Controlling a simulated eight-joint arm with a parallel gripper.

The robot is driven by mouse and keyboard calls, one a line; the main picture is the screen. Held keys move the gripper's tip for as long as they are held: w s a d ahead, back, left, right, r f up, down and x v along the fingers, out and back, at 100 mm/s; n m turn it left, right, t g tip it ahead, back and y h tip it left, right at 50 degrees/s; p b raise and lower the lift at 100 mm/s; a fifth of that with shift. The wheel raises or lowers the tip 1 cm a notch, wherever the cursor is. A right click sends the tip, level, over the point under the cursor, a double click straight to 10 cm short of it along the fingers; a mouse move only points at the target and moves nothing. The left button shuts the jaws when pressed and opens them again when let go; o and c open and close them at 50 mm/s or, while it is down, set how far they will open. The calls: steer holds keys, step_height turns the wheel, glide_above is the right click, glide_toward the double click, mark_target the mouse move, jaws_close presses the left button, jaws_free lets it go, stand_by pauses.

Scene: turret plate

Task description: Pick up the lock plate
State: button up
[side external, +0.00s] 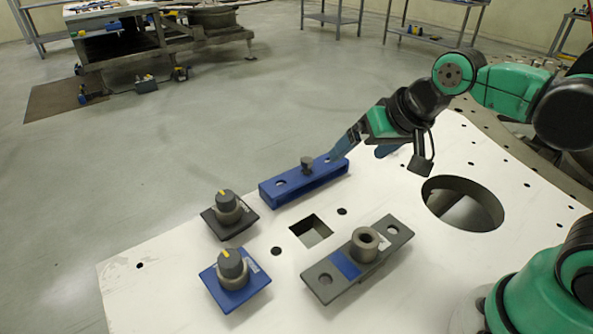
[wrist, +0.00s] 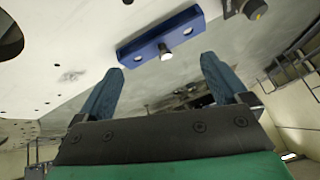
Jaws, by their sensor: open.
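A blue bar-shaped plate (side external: 300,190) with a dark knob at its middle and holes near its ends, apparently the lock plate, lies on the white table near its far edge. In the wrist view the blue plate (wrist: 150,45) appears beyond the fingertips, between their lines, slightly tilted. My gripper (side external: 356,156) is open and empty, just behind the plate's right end in the side view. In the wrist view my gripper's two blue fingers (wrist: 162,64) are spread wide, with nothing between them. The side view does not clearly show the gap between the near finger and the plate.
A grey plate with a cylinder (side external: 325,278) lies in front. Two knobbed square plates, one black (side external: 215,224) and one blue (side external: 222,288), stand to the left. The white table (side external: 160,262) has a square opening (side external: 311,231) and a large round hole (side external: 480,212).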

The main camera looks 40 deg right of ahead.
steer(key=w+a+m+y, duration=0.1)
steer(key=w+a+m, duration=0.3)
steer(key=m, duration=0.2)
steer(key=m+g+y, duration=0.2)
steer(key=m+g, duration=0.2)
steer(key=m, duration=1.2)
glide_toward(229, 196)
steer(key=x, duration=0.6)
steer(key=shift+f, duration=0.15)
steer(key=shift+w+a+f+m, duration=0.2)
steer(key=shift+a+f+m, duration=0.1)
steer(key=shift+f, duration=0.3)
steer(key=shift+x, duration=2.25)
steer(key=shift+d, duration=0.15)
jaws_close()
